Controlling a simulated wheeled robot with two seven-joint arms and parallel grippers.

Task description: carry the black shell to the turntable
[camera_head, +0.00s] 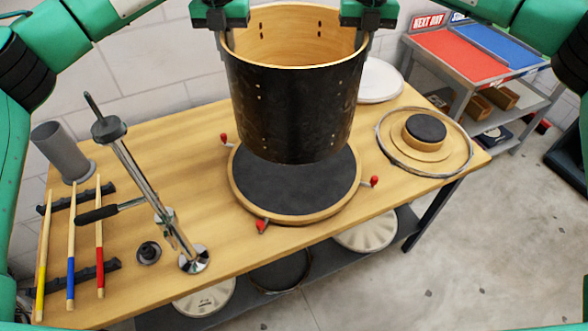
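The black shell (290,110) is an open drum cylinder with a pale wood inside. It hangs upright over the back part of the turntable, and its lower edge hides the turntable's far side. The turntable (300,190) is a round wooden disc with a dark top and several red-tipped clamps around it. My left gripper (222,28) is at the left of the shell's rim and my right gripper (368,28) at the right of the rim. Both appear shut on the rim; the fingertips are mostly hidden.
A chrome stand (150,190), grey cup (62,152) and sticks on a rack (70,245) occupy the bench's left. A wire hoop (424,141) around a wooden piece with a dark pad (425,127), and a white drumhead (380,80), lie right. A cart (470,60) stands beyond.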

